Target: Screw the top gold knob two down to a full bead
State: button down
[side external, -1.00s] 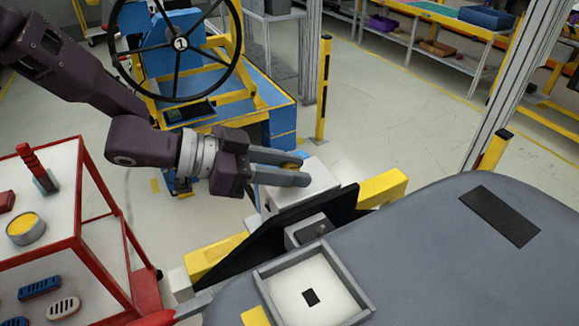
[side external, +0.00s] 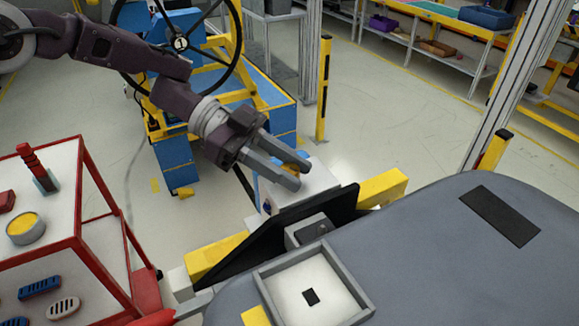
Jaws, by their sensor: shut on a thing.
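The white box-shaped module (side external: 319,185) stands behind a black panel (side external: 274,232). My gripper (side external: 301,175) reaches in from the upper left, with its two grey fingers at the top of the module. It is shut on the top gold knob.
Yellow bars (side external: 382,188) flank the black panel. In front lie a grey surface (side external: 430,245) and a framed white tray (side external: 335,290). A red-framed cart (side external: 85,195) with small parts stands at left. A wheel rig (side external: 180,45) stands behind my arm.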

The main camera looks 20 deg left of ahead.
jog(key=shift+m+g, duration=0.6)
jog(key=shift+g, duration=0.1)
jog(key=c, duration=1.1)
grip_release()
jog(key=shift+o, duration=0.2)
jog(key=shift+r, duration=0.1)
jog(key=v, duration=0.7)
jog(key=shift+w, duration=0.15)
jog(key=shift+r, duration=0.1)
